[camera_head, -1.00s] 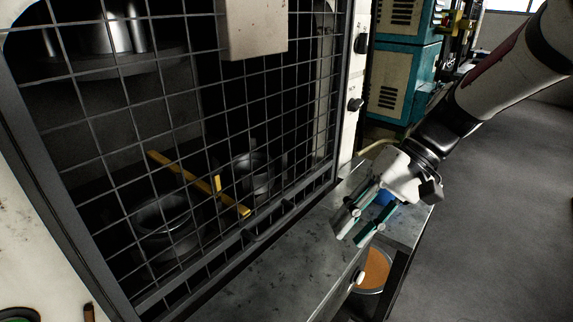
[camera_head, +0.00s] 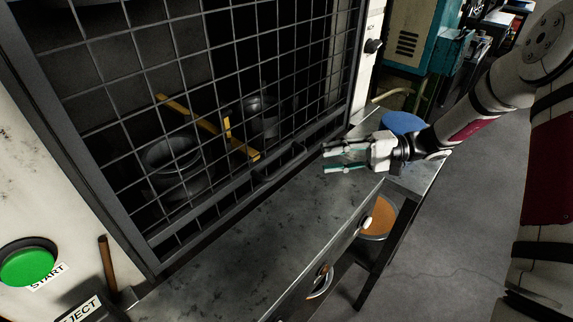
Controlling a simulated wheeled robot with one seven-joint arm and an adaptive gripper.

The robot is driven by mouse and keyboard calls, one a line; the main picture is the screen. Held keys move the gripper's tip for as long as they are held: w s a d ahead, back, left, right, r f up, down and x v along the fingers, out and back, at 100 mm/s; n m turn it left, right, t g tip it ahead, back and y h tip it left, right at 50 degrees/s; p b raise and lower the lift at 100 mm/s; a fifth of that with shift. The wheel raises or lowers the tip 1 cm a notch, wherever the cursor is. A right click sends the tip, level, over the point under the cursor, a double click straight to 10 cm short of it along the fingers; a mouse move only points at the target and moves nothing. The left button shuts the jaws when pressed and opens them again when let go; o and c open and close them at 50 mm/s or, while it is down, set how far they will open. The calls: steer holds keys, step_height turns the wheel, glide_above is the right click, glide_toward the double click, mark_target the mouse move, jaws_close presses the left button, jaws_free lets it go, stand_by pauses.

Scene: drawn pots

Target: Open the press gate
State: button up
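The press gate (camera_head: 210,55) is a dark wire-mesh panel in a dark frame. It is down, covering the front of the press. A dark handle bar (camera_head: 278,163) runs along its lower edge, toward the right. Behind the mesh are dark round pots (camera_head: 178,163) and a yellow bar (camera_head: 190,115). My gripper (camera_head: 326,160) is to the right of the handle bar and apart from it in the picture, above the metal table. Its two teal-edged fingers point left toward the gate, spread apart with nothing between them.
The metal table (camera_head: 240,235) in front of the gate is mostly clear. A green START button (camera_head: 28,262) and a brown lever (camera_head: 107,262) are at lower left. A bucket with orange contents (camera_head: 376,218) stands below the table edge. A blue round thing (camera_head: 403,122) is behind my gripper.

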mark_target(291, 165)
steer(key=a, duration=0.3)
steer(key=s+a+f, duration=0.1)
steer(key=a, duration=0.3)
steer(key=a+p, duration=0.1)
steer(key=a, duration=0.3)
steer(key=shift+s+f, duration=0.25)
jaws_close()
